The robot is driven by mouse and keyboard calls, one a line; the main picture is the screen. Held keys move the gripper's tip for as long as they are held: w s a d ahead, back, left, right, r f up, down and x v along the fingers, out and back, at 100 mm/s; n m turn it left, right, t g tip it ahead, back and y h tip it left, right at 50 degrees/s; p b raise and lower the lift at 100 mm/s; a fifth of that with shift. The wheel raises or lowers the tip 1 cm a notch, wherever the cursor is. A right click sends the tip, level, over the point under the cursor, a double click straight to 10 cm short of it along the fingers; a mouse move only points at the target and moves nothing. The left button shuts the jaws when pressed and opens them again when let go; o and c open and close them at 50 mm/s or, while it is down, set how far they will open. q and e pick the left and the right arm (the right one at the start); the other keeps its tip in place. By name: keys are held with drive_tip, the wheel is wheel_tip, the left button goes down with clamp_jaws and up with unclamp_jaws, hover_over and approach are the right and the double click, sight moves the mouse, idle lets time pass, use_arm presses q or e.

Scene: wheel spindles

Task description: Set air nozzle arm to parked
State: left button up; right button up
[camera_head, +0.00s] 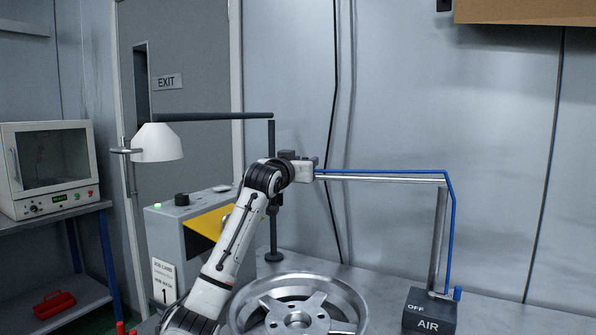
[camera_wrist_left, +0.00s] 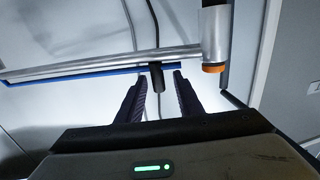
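The air nozzle arm (camera_head: 390,179) is a horizontal silver tube with a blue hose along it, held by an upright post (camera_head: 438,235) on a dark base marked OFF and AIR (camera_head: 429,312). In the left wrist view the tube (camera_wrist_left: 100,63) crosses above my fingers, with an orange-tipped nozzle (camera_wrist_left: 214,68) at right. A dark peg (camera_wrist_left: 157,76) hangs between my fingertips. My left gripper (camera_wrist_left: 159,78) is open around that peg, with gaps on both sides. In the head view my left gripper (camera_head: 314,165) is at the tube's left end. My right gripper is not in view.
A wheel (camera_head: 297,315) lies on the bench below my left arm. A dark stand (camera_head: 272,220) with a white lamp shade (camera_head: 157,143) rises behind my arm. A grey box with a yellow plate (camera_head: 207,223) stands at left. The bench between wheel and base looks clear.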

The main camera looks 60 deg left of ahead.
use_arm(q)
drive_tip(key=b+v, duration=0.1)
drive_tip(key=v, duration=0.4)
idle(0.6)
